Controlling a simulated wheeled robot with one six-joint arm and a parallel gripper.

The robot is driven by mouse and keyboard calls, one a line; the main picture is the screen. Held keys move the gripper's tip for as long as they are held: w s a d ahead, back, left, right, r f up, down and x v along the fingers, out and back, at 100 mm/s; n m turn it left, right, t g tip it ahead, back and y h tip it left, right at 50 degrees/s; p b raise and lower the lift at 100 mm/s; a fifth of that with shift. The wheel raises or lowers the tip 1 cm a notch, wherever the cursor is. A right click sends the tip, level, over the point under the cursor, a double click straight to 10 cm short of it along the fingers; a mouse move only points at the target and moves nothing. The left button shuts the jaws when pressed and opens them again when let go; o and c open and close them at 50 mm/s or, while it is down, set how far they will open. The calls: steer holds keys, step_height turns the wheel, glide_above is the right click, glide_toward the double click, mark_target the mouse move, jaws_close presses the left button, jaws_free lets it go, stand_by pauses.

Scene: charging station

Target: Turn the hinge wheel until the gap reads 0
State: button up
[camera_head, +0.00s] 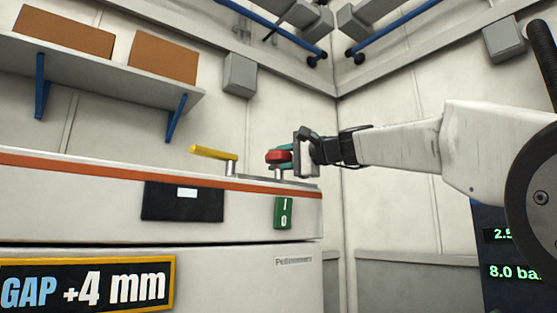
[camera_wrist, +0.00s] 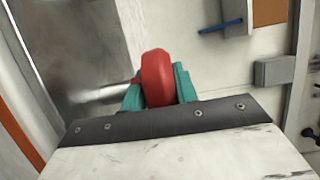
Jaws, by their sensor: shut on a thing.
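The red hinge wheel (camera_head: 274,157) stands on a short metal post at the right end of the white machine's top. My gripper (camera_head: 283,156) reaches in from the right and is shut on the wheel. In the wrist view the red wheel (camera_wrist: 157,77) sits between the teal fingers of my gripper (camera_wrist: 158,88), and a metal shaft runs from it to the left. The gap sign (camera_head: 87,285) on the machine's front reads +4 mm.
A yellow lever (camera_head: 213,153) sticks up left of the wheel. A green switch (camera_head: 283,213) marked I and 0 and a black panel (camera_head: 182,201) are on the machine's front. A shelf (camera_head: 90,72) with two brown boxes hangs above. A display (camera_head: 508,271) shows 8.0 at lower right.

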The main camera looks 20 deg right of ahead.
steer(key=n+g+y, duration=0.3)
steer(key=g+y, duration=0.1)
steer(key=shift+w+d+n, duration=0.1)
steer(key=shift+w+n, duration=0.05)
steer(key=shift+n, duration=0.15)
steer(key=n+g+y, duration=0.2)
steer(key=n+g, duration=0.1)
steer(key=g, duration=0.2)
steer(key=shift+f+n, duration=0.1)
steer(key=shift+n, duration=0.2)
steer(key=n+g, duration=0.1)
steer(key=g, duration=0.2)
steer(key=n+g+y, duration=0.1)
steer(key=n+g, duration=0.1)
steer(key=shift+n+g, duration=0.3)
steer(key=shift+g, duration=0.1)
steer(key=shift+n+g, duration=0.6)
steer(key=shift+g, duration=0.4)
steer(key=o, duration=1)
steer(key=shift+s+m+t, duration=0.2)
steer(key=shift+m+t, duration=0.1)
steer(key=shift+t, duration=0.2)
